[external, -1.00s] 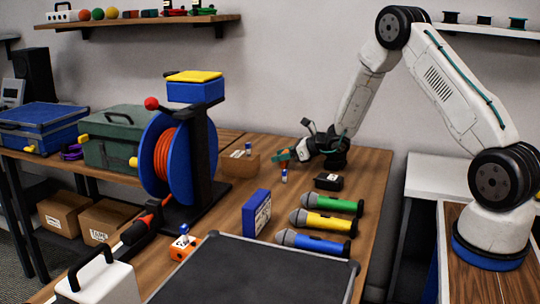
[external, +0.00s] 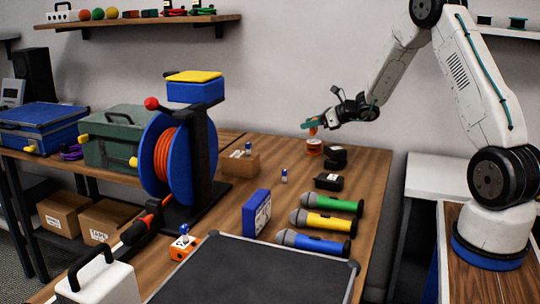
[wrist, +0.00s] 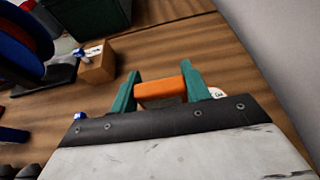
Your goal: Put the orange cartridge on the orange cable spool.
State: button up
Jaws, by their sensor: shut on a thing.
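My gripper (external: 312,127) is raised over the back of the table, its green fingers shut on the orange cartridge (external: 312,132). In the wrist view the cartridge (wrist: 160,92) lies crosswise between the green fingertips (wrist: 158,90). A low, round orange thing with a white label (external: 314,148), perhaps a small orange cable spool, stands on the table just below the gripper; I cannot tell if the cartridge touches it. At the left stands a large blue reel (external: 190,165) wound with orange cable (external: 165,155), well apart from the gripper.
Black items (external: 328,182) lie close to the gripper's right. A wooden block (external: 240,164) and a small blue-white piece (external: 284,176) stand left of them. Several microphones (external: 325,223), a blue box (external: 256,212) and a dark tray (external: 255,275) fill the front.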

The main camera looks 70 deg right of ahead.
jog(key=s+n+y, duration=0.1)
jog(key=s, duration=0.2)
jog(key=s+a+n+y, duration=0.1)
jog(key=s+n+y, duration=0.1)
jog(key=s, duration=0.2)
jog(key=s+n+g+y, duration=0.1)
jog(key=s+y, duration=0.1)
jog(key=s, duration=0.2)
jog(key=shift+s+a+f+n, duration=0.15)
jog(key=shift+s+a+n, duration=0.1)
jog(key=shift+n, duration=0.05)
jog(key=shift+w+d+y, duration=0.15)
jog(key=shift+w+y, duration=0.15)
jog(key=shift+w, duration=0.1)
send_over(311, 141)
jog(key=shift+s+a+f, duration=0.2)
jog(key=shift+f, duration=0.5)
jog(key=shift+w, duration=0.1)
notch_tip(311, 141, down, 4)
jog(key=shift+r, duration=0.25)
